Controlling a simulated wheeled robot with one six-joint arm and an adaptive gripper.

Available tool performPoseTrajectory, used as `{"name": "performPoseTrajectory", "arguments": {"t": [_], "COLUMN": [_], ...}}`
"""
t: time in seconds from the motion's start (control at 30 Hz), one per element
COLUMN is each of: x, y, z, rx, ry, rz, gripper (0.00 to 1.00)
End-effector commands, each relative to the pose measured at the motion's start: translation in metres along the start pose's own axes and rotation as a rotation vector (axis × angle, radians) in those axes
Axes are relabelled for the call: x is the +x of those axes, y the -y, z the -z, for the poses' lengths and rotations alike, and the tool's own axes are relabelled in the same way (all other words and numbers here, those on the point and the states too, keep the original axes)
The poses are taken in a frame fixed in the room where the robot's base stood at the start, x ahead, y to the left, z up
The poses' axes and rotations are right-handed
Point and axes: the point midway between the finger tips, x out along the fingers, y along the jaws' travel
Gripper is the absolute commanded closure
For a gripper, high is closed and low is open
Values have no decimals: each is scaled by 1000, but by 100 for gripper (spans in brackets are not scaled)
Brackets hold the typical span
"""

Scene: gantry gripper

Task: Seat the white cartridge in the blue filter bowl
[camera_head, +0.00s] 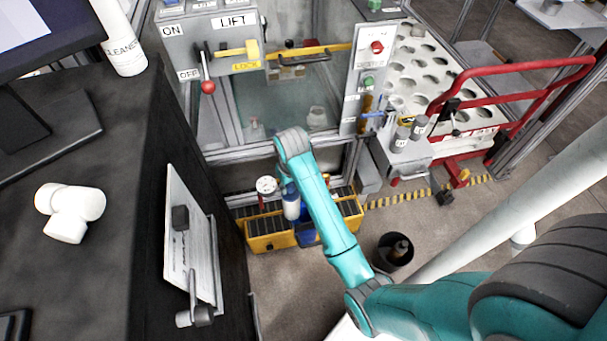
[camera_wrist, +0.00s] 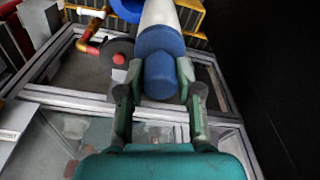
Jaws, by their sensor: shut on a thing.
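The white cartridge (camera_wrist: 160,14) has a blue end and runs out of the top edge of the wrist view. My gripper (camera_wrist: 159,78) is shut on its blue end, one finger on each side. In the head view the cartridge (camera_head: 291,208) hangs upright, white end down, beside my arm; the gripper is mostly hidden there. Part of the blue filter bowl (camera_head: 306,236) shows low behind my forearm. A blue rim (camera_wrist: 127,9) also shows left of the cartridge in the wrist view. I cannot tell whether the cartridge's lower end touches the bowl.
A yellow-edged unit with dark slats (camera_head: 268,240) lies around the bowl. A gauge (camera_head: 266,186) with red parts stands just left of the cartridge. A dark cabinet (camera_head: 130,220) is close on the left. A black bin (camera_head: 393,253) stands on the floor to the right.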

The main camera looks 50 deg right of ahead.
Motion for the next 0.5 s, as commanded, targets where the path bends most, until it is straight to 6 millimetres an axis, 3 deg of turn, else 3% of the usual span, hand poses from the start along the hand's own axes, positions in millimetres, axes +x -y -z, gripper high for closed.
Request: {"name": "performPoseTrajectory", "arguments": {"t": [0.03,0.2,0.5], "x": [-8,-22,-26], "y": [-17,-48,-54], "z": [0,-3,-5], "rx": [31,85,96], "ry": [-2,-1,0], "rz": [-4,-10,-12], "gripper": [96,96,96]}}
